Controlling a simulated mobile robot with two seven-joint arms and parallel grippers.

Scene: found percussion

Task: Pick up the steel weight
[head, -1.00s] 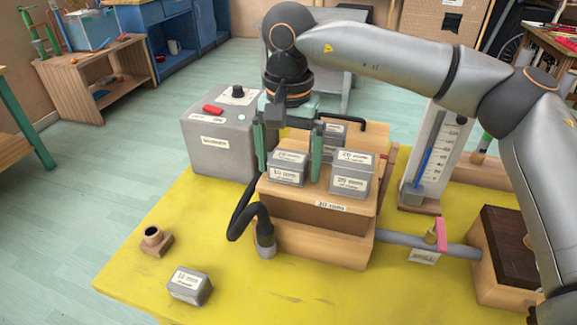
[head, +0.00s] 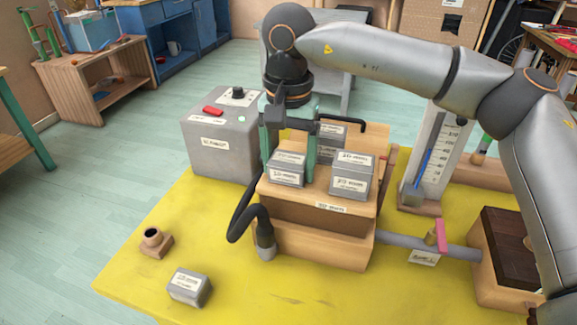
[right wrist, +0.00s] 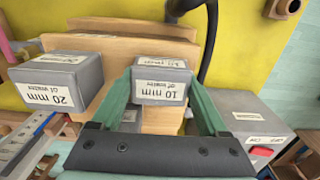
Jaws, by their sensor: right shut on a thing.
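A grey steel weight (head: 287,174) stands at the front left on top of a wooden box (head: 320,213). In the right wrist view this weight (right wrist: 160,84) carries a label reading "10 mm of water". My right gripper (head: 288,160) comes down from above, with its green fingers shut on the two sides of the weight. The weight still appears to rest on the box. A second grey weight (head: 351,178) stands to its right, labelled "20 mm" in the right wrist view (right wrist: 48,82). Another weight (head: 328,142) is partly hidden behind the fingers. My left gripper is out of view.
A grey box with a red switch (head: 220,145) stands close to the left. A black hose (head: 243,205) curves beside the wooden box. A loose weight (head: 190,286) and a small wooden fitting (head: 155,241) lie on the yellow mat (head: 110,275). A gauge (head: 436,160) stands at the right.

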